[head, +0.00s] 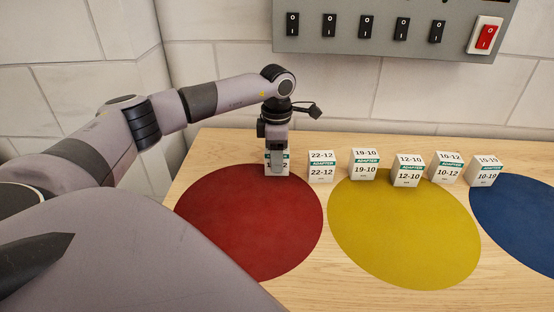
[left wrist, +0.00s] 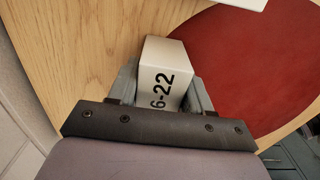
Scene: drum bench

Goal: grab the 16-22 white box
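The 16-22 white box (left wrist: 163,57) is between the two fingers of my left gripper (left wrist: 162,85) in the left wrist view. The end of its label, "6-22", shows; the rest is hidden by the gripper. The fingers lie along both sides of the box with no clear gap. In the head view, my left gripper (head: 276,144) points down over this box (head: 271,168) at the back edge of the red circle. The gripper covers much of the box. I cannot tell whether the box is off the table. My right gripper is not in view.
White adapter boxes stand in a row to the right: 22-12 (head: 321,172), 19-10 (head: 364,172), 12-10 (head: 406,180) and others. Red (head: 245,225), yellow (head: 405,240) and blue (head: 525,220) circles mark the wooden table. A grey switch panel (head: 340,40) hangs behind.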

